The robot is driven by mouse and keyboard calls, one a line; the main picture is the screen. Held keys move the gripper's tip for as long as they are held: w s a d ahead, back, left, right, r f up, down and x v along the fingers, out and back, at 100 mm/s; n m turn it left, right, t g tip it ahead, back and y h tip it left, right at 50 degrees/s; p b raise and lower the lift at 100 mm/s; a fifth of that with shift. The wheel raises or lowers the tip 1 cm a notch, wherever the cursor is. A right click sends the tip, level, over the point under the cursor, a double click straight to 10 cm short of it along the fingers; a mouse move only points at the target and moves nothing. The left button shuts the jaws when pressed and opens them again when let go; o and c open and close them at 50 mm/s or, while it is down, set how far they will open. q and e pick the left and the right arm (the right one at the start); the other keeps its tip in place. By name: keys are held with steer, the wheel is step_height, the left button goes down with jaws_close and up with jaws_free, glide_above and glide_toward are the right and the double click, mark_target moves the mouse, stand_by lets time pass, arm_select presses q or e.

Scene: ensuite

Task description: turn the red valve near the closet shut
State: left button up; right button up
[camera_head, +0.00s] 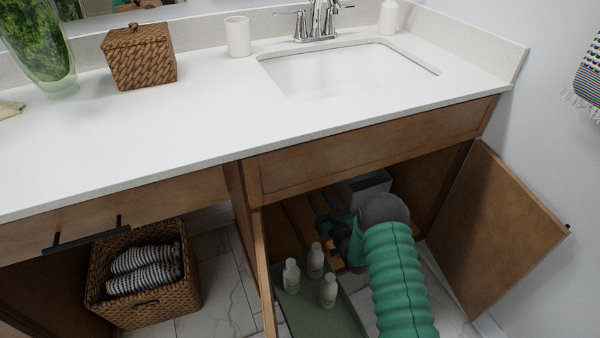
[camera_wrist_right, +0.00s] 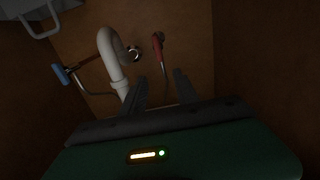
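In the right wrist view, the red valve handle (camera_wrist_right: 158,48) is on the cabinet's back wall, right of the white drain pipe (camera_wrist_right: 112,58). The handle runs roughly up and down in the picture, and a thin grey hose hangs below it. My right gripper (camera_wrist_right: 162,77) is open and empty, its two dark fingers apart and pointing at the wall below the red handle, without visible contact. In the head view, my green right arm reaches into the open sink cabinet, with the right gripper (camera_head: 328,216) inside. The red valve is hidden there. My left gripper is out of view.
A blue valve handle (camera_wrist_right: 61,74) is left of the drain pipe. Several white bottles (camera_head: 315,260) stand on a green tray (camera_head: 318,314) beside my arm. The cabinet door (camera_head: 495,230) hangs open at right. A wicker basket (camera_head: 155,303) sits at left.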

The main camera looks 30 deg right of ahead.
steer(key=w+b, duration=0.2)
steer(key=w, duration=0.3)
steer(key=w+b, duration=0.3)
steer(key=w, duration=0.3)
steer(key=w+d+b, duration=0.1)
steer(key=w+b, duration=0.2)
steer(key=w, duration=0.2)
steer(key=shift+w+f, duration=0.1)
steer(key=shift+w, duration=0.15)
jaws_close()
